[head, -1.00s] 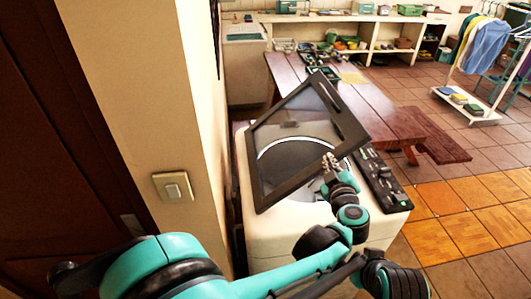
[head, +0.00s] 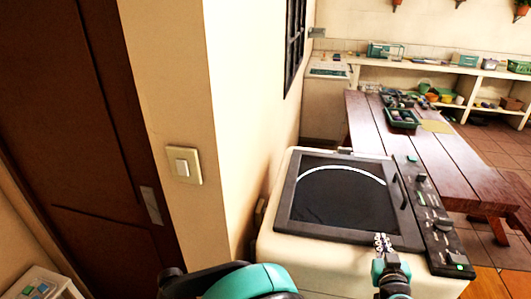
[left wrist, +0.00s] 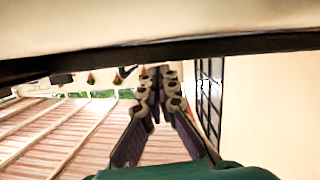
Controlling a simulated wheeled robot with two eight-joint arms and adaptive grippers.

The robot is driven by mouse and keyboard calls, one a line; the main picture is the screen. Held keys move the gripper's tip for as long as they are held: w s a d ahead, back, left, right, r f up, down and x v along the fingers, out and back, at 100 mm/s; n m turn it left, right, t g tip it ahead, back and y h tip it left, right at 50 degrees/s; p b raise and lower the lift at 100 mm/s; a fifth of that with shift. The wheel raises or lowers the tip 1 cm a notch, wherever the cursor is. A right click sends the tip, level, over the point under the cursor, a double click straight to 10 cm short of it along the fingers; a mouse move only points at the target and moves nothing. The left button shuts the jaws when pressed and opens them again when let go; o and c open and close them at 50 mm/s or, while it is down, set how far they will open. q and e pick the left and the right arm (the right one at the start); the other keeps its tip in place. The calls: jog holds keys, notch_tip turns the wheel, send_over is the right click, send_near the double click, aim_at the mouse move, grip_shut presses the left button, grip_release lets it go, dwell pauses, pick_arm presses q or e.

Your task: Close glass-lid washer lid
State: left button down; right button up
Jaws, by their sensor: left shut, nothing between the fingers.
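The white glass-lid washer (head: 330,270) stands against the wall corner at lower centre in the head view. Its dark-framed glass lid (head: 340,232) lies flat or nearly flat over the top. I cannot tell whether it is fully seated. A pale arc of the drum rim shows through the glass. My left gripper (head: 382,243) is shut and empty at the lid's near right edge; contact is unclear. Its closed fingers also show in the left wrist view (left wrist: 159,76), below a dark bar. My right gripper is not in view.
A control panel (head: 434,215) with knobs runs along the washer's right side. A wooden table (head: 450,165) with a green tray (head: 402,118) stands behind. A wall with a light switch (head: 182,166) and a dark door (head: 75,130) are at left.

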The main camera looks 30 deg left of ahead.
pick_arm(q)
jog(key=shift+s+f, duration=0.1)
jog(key=shift+f, duration=0.35)
jog(key=a+r+m+t+h, duration=0.1)
jog(key=a+r+t+h, duration=0.1)
jog(key=r, duration=0.8)
jog(key=a+r+m+t+h, duration=0.1)
jog(key=r+t, duration=0.1)
jog(key=r, duration=0.8)
jog(key=s+m+g+h, duration=0.1)
jog(key=s+m+h, duration=0.3)
jog(key=s+h, duration=0.15)
jog(key=s+a+f+n+g+y, duration=0.1)
jog(key=s+a+f+g+y, duration=0.1)
jog(key=s+a+f+g, duration=0.3)
jog(key=s+a+f+n+g+y, duration=0.1)
jog(key=s+a+f+g+y, duration=0.2)
jog(key=s+a+f, duration=1)
notch_tip(320, 180, down, 5)
jog(key=s+g, duration=0.1)
jog(key=g, duration=0.1)
jog(key=shift+a+g, duration=0.15)
jog(key=shift+g, duration=0.25)
